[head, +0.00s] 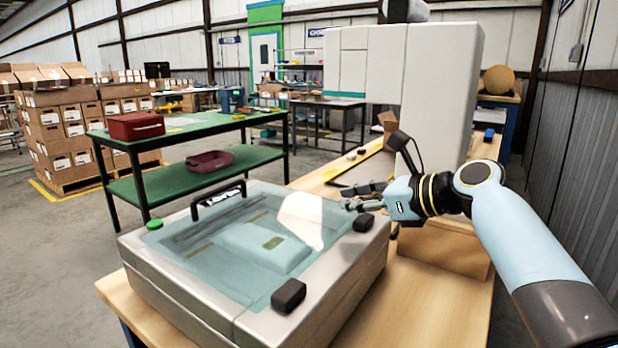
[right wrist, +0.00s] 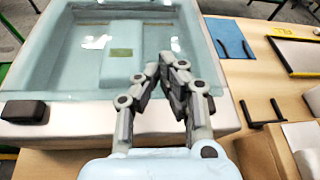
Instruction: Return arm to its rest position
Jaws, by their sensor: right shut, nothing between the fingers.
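My right gripper (head: 360,196) reaches in from the right in the head view, over the near-right edge of a grey machine with a clear lid (head: 215,225). In the right wrist view its fingers (right wrist: 172,65) are drawn together and hold nothing. The machine's lid lies flat, with a black handle (head: 218,198) at its far-left edge. The machine also shows in the right wrist view (right wrist: 225,100). I cannot tell whether the fingertips touch the lid. My left gripper is not in view.
The machine stands on a wooden table (head: 425,295). A tall white machine (head: 435,95) stands behind my right arm. A green table (head: 190,130) with a red box (head: 136,126) is at the left. In the right wrist view, a blue mat (right wrist: 233,38) with dark tools lies right of the machine.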

